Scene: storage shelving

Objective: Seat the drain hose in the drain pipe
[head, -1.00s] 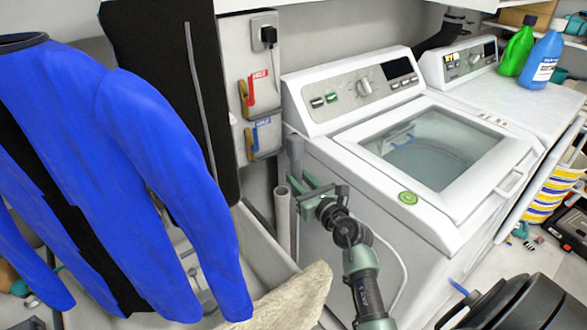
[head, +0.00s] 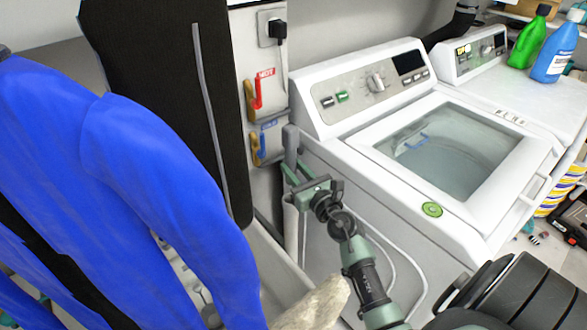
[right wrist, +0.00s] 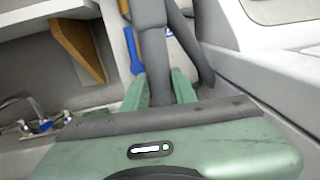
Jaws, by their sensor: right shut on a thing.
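My right gripper (head: 297,182) is shut on the grey drain hose (head: 290,145) beside the washer's left side. The hose's bent top rises above the jaws. In the right wrist view the hose (right wrist: 158,85) runs between the two green fingers (right wrist: 159,88), with another grey length of it at the right. The pale drain pipe (head: 290,222) stands upright below the gripper in the head view. The gripper hides its mouth, so I cannot tell whether the hose end is inside it or above it. My left gripper is not in view.
The white washer (head: 350,185) stands close to the right of the gripper. A valve box with red (head: 258,92) and blue (head: 262,145) handles is on the wall behind. A blue jacket (head: 150,190) and a dark board (head: 165,90) crowd the left side.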

